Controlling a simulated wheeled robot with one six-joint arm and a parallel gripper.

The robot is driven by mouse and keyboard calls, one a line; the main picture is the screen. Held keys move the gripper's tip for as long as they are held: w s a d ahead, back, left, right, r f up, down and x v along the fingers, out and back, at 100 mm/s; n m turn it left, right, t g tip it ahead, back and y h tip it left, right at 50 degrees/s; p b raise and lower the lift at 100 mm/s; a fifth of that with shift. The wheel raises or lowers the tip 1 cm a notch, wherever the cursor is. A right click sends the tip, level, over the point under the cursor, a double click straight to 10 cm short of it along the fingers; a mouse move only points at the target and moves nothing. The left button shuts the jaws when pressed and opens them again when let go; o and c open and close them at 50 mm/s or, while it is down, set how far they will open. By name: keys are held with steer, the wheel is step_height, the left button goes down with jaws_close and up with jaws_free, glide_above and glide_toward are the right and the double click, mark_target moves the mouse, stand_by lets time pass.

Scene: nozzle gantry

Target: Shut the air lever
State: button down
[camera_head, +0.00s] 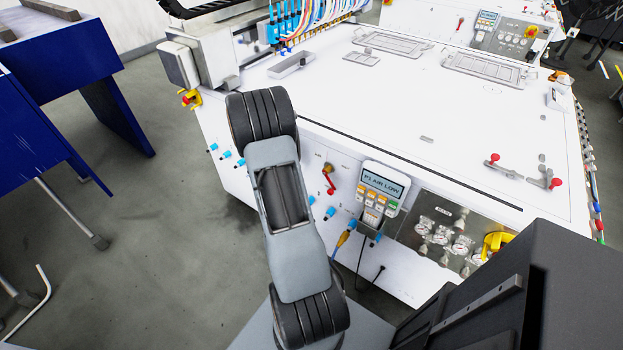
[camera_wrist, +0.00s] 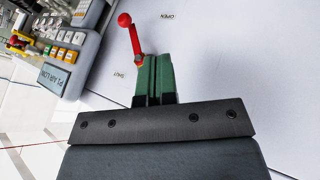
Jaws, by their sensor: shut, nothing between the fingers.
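The air lever (camera_wrist: 131,38) is a red handle with a ball end, in the upper middle of the wrist view, on a white panel. Its ball points up in the picture and its pivot is beside my fingertips. A SHUT label (camera_wrist: 118,75) is left of the pivot and an OPEN label (camera_wrist: 167,17) is up and right. My gripper (camera_wrist: 153,60) has green fingers pressed together, empty, just right of the lever's lower part; I cannot tell if they touch. In the head view a red lever (camera_head: 329,181) shows on the machine's front; my gripper is hidden there.
A handheld panel reading P1 AIR LOW (camera_head: 382,186) sits right of the lever, also at the wrist view's left (camera_wrist: 56,78). Blue fittings (camera_head: 330,212) and a gauge plate (camera_head: 441,233) are nearby. A blue bench (camera_head: 40,125) stands left, with open floor between.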

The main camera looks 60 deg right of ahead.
steer(key=s+d+f, duration=0.3)
steer(key=s+f, duration=0.4)
steer(key=s, duration=0.1)
steer(key=shift+s+d+f+p, duration=0.2)
steer(key=shift+s+d+p, duration=0.05)
steer(key=shift+p, duration=0.1)
steer(key=shift+s+f+b, duration=0.1)
steer(key=shift+b, duration=0.25)
